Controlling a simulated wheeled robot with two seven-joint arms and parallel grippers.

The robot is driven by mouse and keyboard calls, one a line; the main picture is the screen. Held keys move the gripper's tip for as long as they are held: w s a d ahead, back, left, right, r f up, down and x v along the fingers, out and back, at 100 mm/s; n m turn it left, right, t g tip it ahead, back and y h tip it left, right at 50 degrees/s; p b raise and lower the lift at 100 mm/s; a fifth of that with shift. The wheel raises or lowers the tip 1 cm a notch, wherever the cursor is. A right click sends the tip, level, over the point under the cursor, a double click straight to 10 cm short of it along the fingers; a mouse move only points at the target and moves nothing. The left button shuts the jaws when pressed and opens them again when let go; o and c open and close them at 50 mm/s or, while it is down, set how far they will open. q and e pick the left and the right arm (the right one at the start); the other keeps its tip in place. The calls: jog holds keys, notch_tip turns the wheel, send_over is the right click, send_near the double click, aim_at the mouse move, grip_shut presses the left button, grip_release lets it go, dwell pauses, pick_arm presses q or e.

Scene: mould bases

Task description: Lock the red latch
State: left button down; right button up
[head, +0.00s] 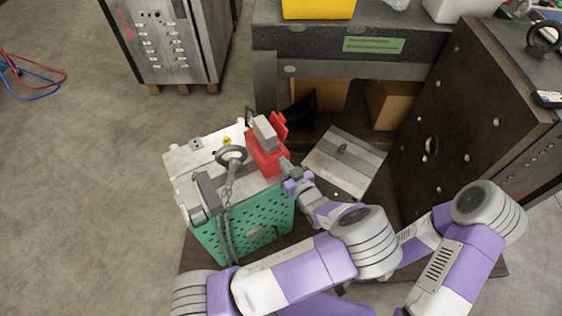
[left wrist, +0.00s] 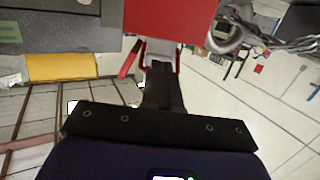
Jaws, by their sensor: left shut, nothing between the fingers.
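The red latch (head: 267,160) sits on the top right edge of a mould base (head: 245,222) with a green perforated front. A pale grey block and an upright red piece show at the latch's far end. My left gripper (head: 284,165) is at the latch's near right side, shut and empty, its tips close against it; I cannot tell if they touch. In the left wrist view the shut fingers (left wrist: 162,85) point toward a large red face of the latch (left wrist: 170,18), with a thin red bar beside them. My right gripper is not in view.
A lifting ring (head: 231,155) with a hanging chain (head: 226,215) stands on the mould base, left of the latch. A large dark mould (head: 455,120) stands far right. Open floor (head: 80,200) lies to the left.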

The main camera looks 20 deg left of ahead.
pick_arm(q)
jog(key=shift+w+a+r+p, duration=0.25)
jog(key=shift+a+r+p, duration=0.15)
jog(key=shift+p, duration=0.1)
dwell(0.4)
jog(key=shift+w+a+r+p, duration=0.3)
jog(key=shift+r+p, duration=0.15)
jog(key=shift+r, duration=0.1)
jog(key=shift+w+r, duration=0.1)
jog(key=shift+r, duration=0.05)
dwell(0.3)
jog(key=shift+w+a+r, duration=0.15)
jog(key=shift+w+r, duration=0.05)
jog(key=shift+r, duration=0.05)
jog(key=shift+p, duration=0.3)
jog(key=p+v, duration=0.1)
jog(key=v, duration=0.4)
jog(key=shift+r+p, duration=0.15)
jog(key=shift+p, duration=0.15)
dwell(0.3)
